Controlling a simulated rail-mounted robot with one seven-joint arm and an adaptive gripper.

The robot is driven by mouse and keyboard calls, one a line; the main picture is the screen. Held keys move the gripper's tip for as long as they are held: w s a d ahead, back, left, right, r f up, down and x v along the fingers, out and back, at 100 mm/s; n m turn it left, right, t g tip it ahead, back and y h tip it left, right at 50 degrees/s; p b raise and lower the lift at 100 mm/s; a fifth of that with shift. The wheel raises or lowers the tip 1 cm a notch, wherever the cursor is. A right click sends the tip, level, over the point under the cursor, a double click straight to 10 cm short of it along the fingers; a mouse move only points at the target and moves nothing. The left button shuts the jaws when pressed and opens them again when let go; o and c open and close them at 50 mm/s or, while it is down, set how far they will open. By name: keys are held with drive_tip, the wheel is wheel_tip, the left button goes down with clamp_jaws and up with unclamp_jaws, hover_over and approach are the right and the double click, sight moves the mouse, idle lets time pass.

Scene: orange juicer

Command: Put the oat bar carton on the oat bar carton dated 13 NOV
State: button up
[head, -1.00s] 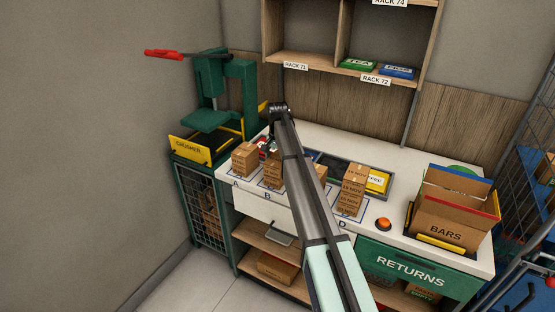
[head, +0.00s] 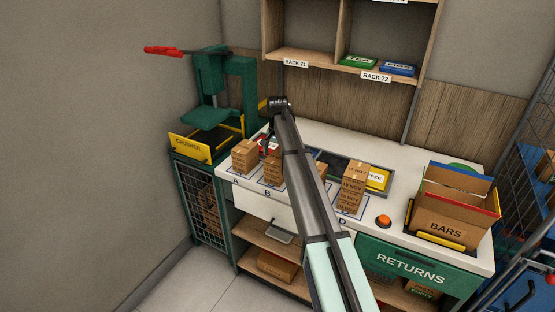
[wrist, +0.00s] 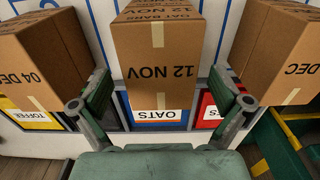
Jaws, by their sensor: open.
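In the wrist view a brown carton marked 12 NOV (wrist: 158,50), its lettering upside down, lies ahead between the spread fingers of my gripper (wrist: 158,88). The part-seen lettering at its top edge appears to read OAT BARS. My gripper is open and I see no grip on the carton. In the head view my gripper (head: 266,146) is small and partly hidden by my arm, above the carton stack at mark B (head: 272,171). A carton stack at mark D (head: 352,190) has NOV dates, too small to read surely. Another carton (head: 321,171) is partly behind my arm.
In the wrist view, cartons marked 04 DEC (wrist: 38,55) and DEC (wrist: 280,50) flank the middle one, near an OATS label (wrist: 160,114).

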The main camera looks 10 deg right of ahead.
sight(277, 157)
wheel_tip(277, 157, up, 11)
drive_tip(key=b, duration=0.3)
